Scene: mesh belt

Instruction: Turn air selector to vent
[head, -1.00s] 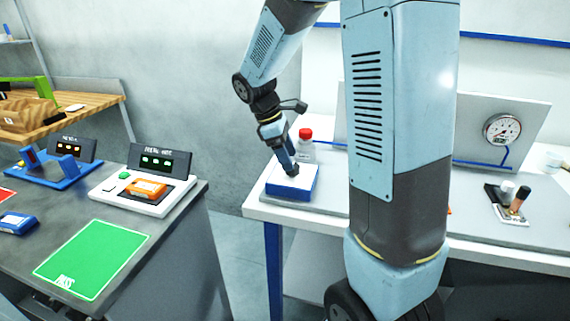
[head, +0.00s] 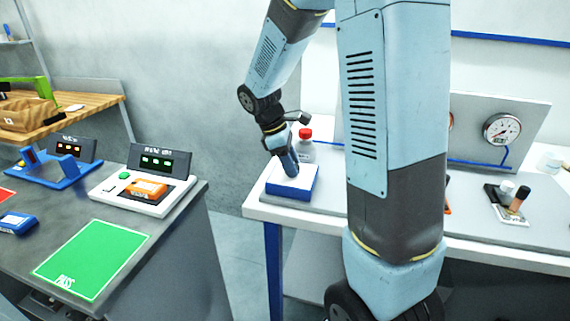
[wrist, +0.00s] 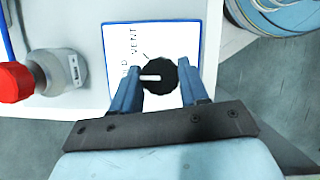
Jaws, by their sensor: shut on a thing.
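The air selector is a black round knob (wrist: 158,76) with a white pointer bar, on a white panel (wrist: 115,60) with a blue edge. The "VENT" lettering and a short tick lie further up the panel, off the bar's line. My gripper (wrist: 160,85) is shut on the knob, one finger on either side. In the head view my gripper (head: 292,170) is over the blue-sided white selector box (head: 290,190), and the knob is hidden by it.
The box sits near the left end of the white bench (head: 320,217). A gauge (head: 502,129) stands further right.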

